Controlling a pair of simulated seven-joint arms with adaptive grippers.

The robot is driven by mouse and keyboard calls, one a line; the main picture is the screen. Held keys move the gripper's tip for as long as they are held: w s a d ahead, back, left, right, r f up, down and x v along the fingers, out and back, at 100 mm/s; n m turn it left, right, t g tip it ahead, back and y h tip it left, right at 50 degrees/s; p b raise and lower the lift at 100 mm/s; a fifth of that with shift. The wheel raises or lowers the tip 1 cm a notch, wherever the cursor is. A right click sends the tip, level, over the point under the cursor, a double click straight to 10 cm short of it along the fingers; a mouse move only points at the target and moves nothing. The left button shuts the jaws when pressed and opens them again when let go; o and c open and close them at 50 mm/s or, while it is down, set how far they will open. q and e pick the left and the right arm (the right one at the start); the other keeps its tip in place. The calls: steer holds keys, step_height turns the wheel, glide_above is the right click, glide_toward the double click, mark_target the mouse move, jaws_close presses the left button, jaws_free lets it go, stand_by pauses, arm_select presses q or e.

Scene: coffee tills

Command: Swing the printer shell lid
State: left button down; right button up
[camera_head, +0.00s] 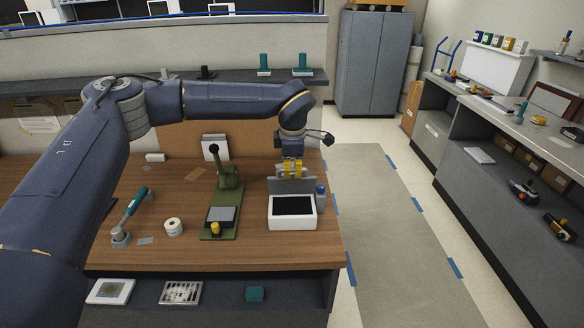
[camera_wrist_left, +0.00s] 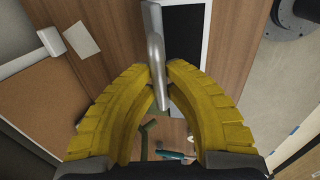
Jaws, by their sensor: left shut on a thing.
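The printer shell (camera_head: 292,224) is a white box with a dark opening on the wooden bench. Its grey lid (camera_head: 291,186) stands raised at the back edge of the shell. My left gripper (camera_head: 292,172), with yellow fingers, is above the shell and shut on the lid's upper edge. In the left wrist view the lid (camera_wrist_left: 155,45) shows edge-on as a thin grey plate between the yellow fingertips (camera_wrist_left: 160,80). The shell's white rim and dark opening (camera_wrist_left: 182,50) lie beside it. My right gripper is not in view.
A small blue-capped bottle (camera_head: 321,198) stands close to the shell's right side. A green lever press (camera_head: 225,195) stands to the left. A tape roll (camera_head: 174,227) and a teal-handled tool (camera_head: 132,214) lie farther left. Bench space in front of the shell is clear.

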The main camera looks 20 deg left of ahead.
arm_select(q)
steer(key=shift+w+a+r, duration=0.15)
steer(key=shift+w, duration=0.3)
steer(key=shift+w+a+r, duration=0.15)
steer(key=shift+w, duration=0.25)
steer(key=shift+w+a+r, duration=0.1)
steer(key=shift+w+a, duration=0.2)
steer(key=shift+w, duration=0.55)
steer(key=shift+w+a+r, duration=0.1)
steer(key=shift+w+a, duration=0.15)
steer(key=shift+w, duration=0.55)
steer(key=shift+w, duration=0.1)
steer(key=shift+w+a, duration=0.3)
steer(key=shift+w, duration=0.5)
steer(key=c, duration=1.4)
jaws_free()
steer(key=shift+f, duration=0.15)
